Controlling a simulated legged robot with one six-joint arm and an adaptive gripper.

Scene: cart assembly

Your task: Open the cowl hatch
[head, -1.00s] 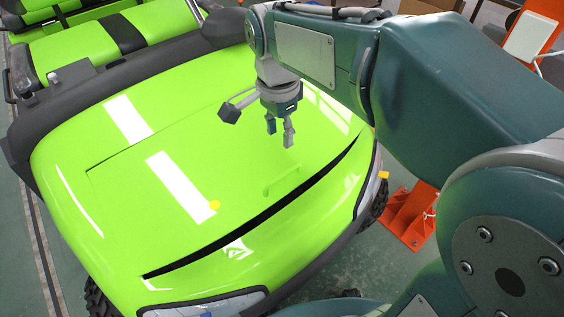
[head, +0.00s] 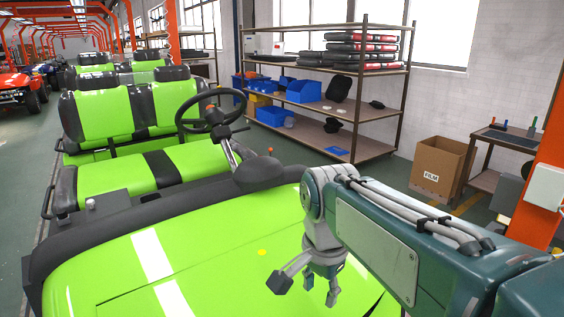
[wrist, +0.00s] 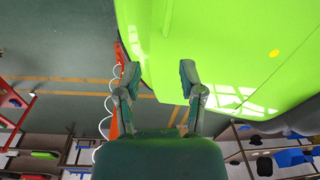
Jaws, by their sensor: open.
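The lime-green cowl (head: 130,275) of the cart fills the lower left of the head view, with white stripes and a thin seam across it. A yellow dot (head: 262,252) sits on it. The hatch panel looks flat; its front edge and handle are out of the head view. My gripper (head: 320,292) hangs above the right part of the cowl, pointing down and empty. In the wrist view my gripper (wrist: 160,85) has its two fingers apart, with the green cowl (wrist: 220,40) and its yellow dot (wrist: 276,53) beyond them. I see no contact.
The steering wheel (head: 212,110) and green seats stand behind the cowl. A shelf rack (head: 355,90) with blue bins is along the back wall. A cardboard box (head: 440,170) and an orange post (head: 535,190) stand at the right.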

